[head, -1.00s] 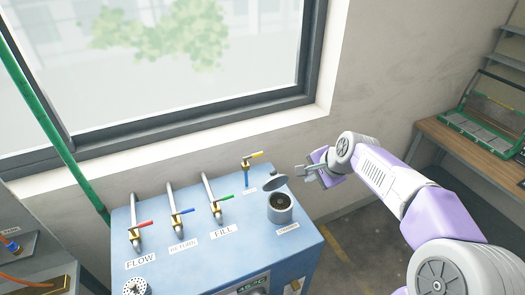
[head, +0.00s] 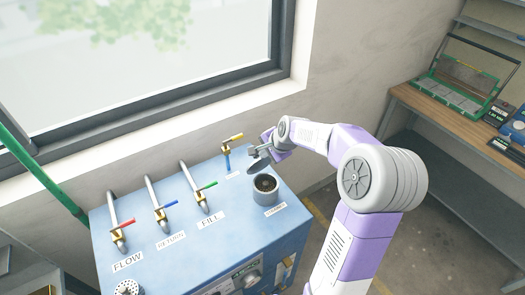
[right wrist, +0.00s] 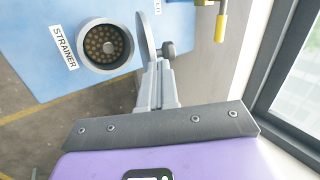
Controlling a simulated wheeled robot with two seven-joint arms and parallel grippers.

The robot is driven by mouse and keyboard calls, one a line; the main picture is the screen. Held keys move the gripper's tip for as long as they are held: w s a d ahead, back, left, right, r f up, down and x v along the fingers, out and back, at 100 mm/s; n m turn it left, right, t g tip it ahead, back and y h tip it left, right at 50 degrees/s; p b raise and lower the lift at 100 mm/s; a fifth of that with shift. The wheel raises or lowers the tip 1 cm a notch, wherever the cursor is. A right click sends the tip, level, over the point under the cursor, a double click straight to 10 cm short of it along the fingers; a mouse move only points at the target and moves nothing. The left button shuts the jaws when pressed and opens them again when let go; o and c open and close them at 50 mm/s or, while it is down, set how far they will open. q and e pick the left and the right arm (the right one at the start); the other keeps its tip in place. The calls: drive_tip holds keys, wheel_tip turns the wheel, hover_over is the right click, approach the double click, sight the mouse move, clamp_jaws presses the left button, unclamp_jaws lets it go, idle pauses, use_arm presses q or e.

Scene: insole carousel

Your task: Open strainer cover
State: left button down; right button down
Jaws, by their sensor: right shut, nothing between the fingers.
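The strainer (head: 265,189) is a short grey cylinder at the right end of the blue machine's top. Its mouth is uncovered, and the right wrist view shows a perforated disc inside the strainer (right wrist: 103,45). The round grey cover (head: 257,166) stands raised at the strainer's back edge. In the right wrist view the cover (right wrist: 144,36) appears nearly edge-on. My right gripper (head: 267,148) is shut and empty, close behind the cover. Its fingertips (right wrist: 158,68) overlap the cover's lower edge there; I cannot tell if they touch. My left gripper is out of view.
Valves with red, blue and green handles (head: 207,185) stand left of the strainer. A yellow-handled valve (head: 232,139) is close behind the cover, near my right gripper. The wall and window frame (head: 150,120) border the back. Floor is clear right of the machine.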

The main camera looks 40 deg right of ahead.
drive_tip(key=shift+w+f, duration=0.35)
drive_tip(key=shift+w, duration=0.35)
drive_tip(key=shift+a+f, duration=0.1)
drive_tip(key=shift+f, duration=0.05)
drive_tip(key=shift+w, duration=0.1)
drive_tip(key=shift+w+p, duration=0.4)
drive_tip(key=shift+w, duration=0.05)
drive_tip(key=shift+w+p, duration=0.35)
drive_tip(key=shift+w, duration=0.8)
drive_tip(key=w, duration=0.2)
drive_tip(key=w+d, duration=0.1)
drive_tip(key=shift+w+f, duration=0.2)
drive_tip(key=shift+f, duration=0.05)
